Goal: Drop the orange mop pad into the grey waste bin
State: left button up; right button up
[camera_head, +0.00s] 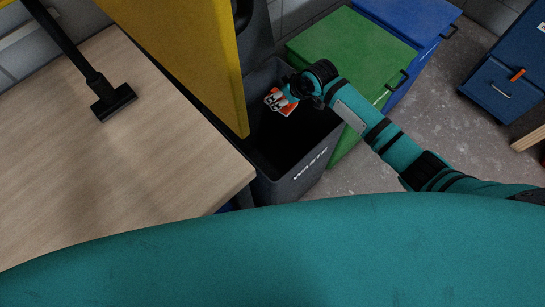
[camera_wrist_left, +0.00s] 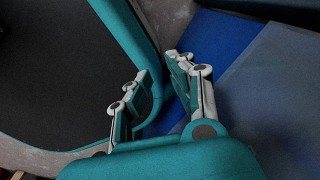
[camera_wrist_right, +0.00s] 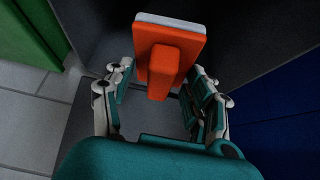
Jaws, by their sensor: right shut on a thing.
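The orange mop pad (camera_wrist_right: 180,38) has a pale edge and a raised orange block. In the right wrist view it is between the fingers of my right gripper (camera_wrist_right: 162,85), which is shut on it. In the head view the pad (camera_head: 288,110) is over the opening of the grey waste bin (camera_head: 296,182), which is marked WASTE. The bin's floor is dark. My right gripper (camera_head: 280,98) reaches over the bin from the right. My left gripper (camera_wrist_left: 158,68) shows only in its wrist view, with a gap between its fingertips and nothing held.
A wooden table (camera_head: 100,190) with a black-footed stand (camera_head: 112,100) is left of the bin. A yellow panel (camera_head: 200,50) rises beside the bin. A green bin (camera_head: 350,50) and a blue bin (camera_head: 412,25) stand behind. Open floor (camera_head: 450,110) lies to the right.

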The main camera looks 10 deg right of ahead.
jog(key=o, duration=1.1)
jog(key=shift+o, duration=0.5)
jog(key=shift+s+r, duration=0.1)
jog(key=shift+r, duration=0.05)
jog(key=v, duration=1.1)
jog(key=shift+s+d+r, duration=0.15)
jog(key=shift+s+r, duration=0.05)
jog(key=shift+r, duration=0.1)
